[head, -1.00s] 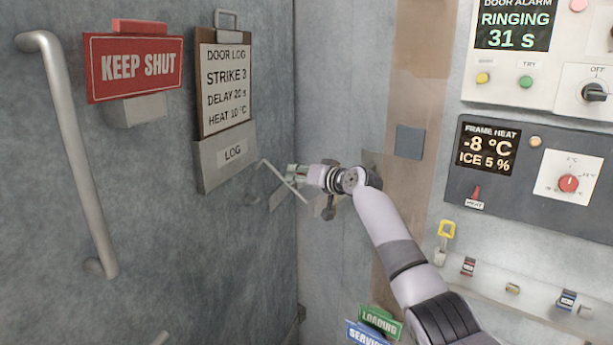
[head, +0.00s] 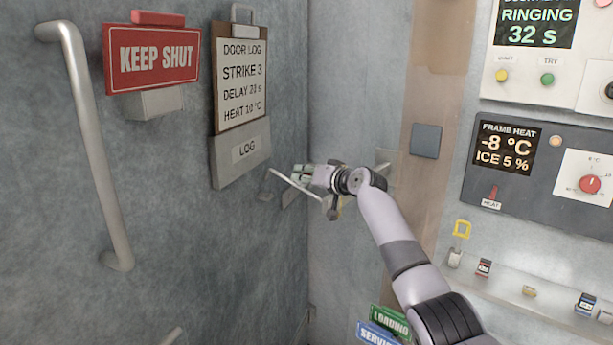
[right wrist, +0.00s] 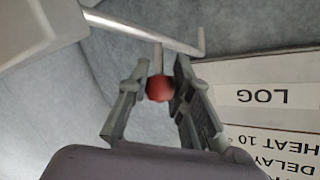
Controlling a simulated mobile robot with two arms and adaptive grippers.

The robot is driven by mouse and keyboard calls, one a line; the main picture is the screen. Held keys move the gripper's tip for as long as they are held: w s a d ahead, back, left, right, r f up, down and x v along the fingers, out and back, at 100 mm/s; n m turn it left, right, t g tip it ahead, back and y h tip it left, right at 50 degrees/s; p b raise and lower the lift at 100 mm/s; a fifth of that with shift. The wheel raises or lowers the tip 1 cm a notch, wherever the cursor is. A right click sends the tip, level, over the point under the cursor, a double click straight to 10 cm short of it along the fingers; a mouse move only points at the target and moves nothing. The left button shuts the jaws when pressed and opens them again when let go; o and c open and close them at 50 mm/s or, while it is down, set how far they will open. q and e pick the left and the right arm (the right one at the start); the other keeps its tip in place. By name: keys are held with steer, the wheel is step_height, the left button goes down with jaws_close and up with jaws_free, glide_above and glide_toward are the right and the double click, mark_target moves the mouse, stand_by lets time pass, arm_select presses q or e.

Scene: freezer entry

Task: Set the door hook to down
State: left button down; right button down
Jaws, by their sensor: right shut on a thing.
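The door hook (head: 296,185) is a thin metal rod in the corner right of the LOG box. In the head view it slants from upper left to lower right, its left end bent. In the right wrist view the rod (right wrist: 150,30) crosses the top, with a bent end at right and a short stem leading to a red knob (right wrist: 159,88). My right gripper (head: 303,172) is at the hook. In the wrist view its fingers (right wrist: 160,80) are shut on the red knob. The knob is hard to make out in the head view. My left gripper is not in view.
A LOG box (head: 240,156) with a clipboard (head: 241,80) hangs close left of the gripper. A long door handle (head: 90,150) and a KEEP SHUT sign (head: 152,60) are further left. At right are the alarm panel (head: 520,70) and frame heat panel (head: 530,180).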

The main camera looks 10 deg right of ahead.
steer(key=shift+a+f, duration=0.3)
steer(key=shift+f, duration=0.2)
stand_by(0.5)
steer(key=c, duration=1.9)
jaws_free()
steer(key=o, duration=0.5)
steer(key=shift+a+r, duration=0.1)
steer(key=shift+r, duration=0.15)
steer(key=shift+d, duration=0.2)
steer(key=shift+r, duration=0.1)
steer(key=shift+s+d+r, duration=0.1)
steer(key=shift+s+d, duration=0.2)
steer(key=shift+s, duration=0.2)
steer(key=v, duration=1)
steer(key=shift+s, duration=0.35)
steer(key=shift+d+r, duration=0.1)
steer(key=shift+r, duration=0.05)
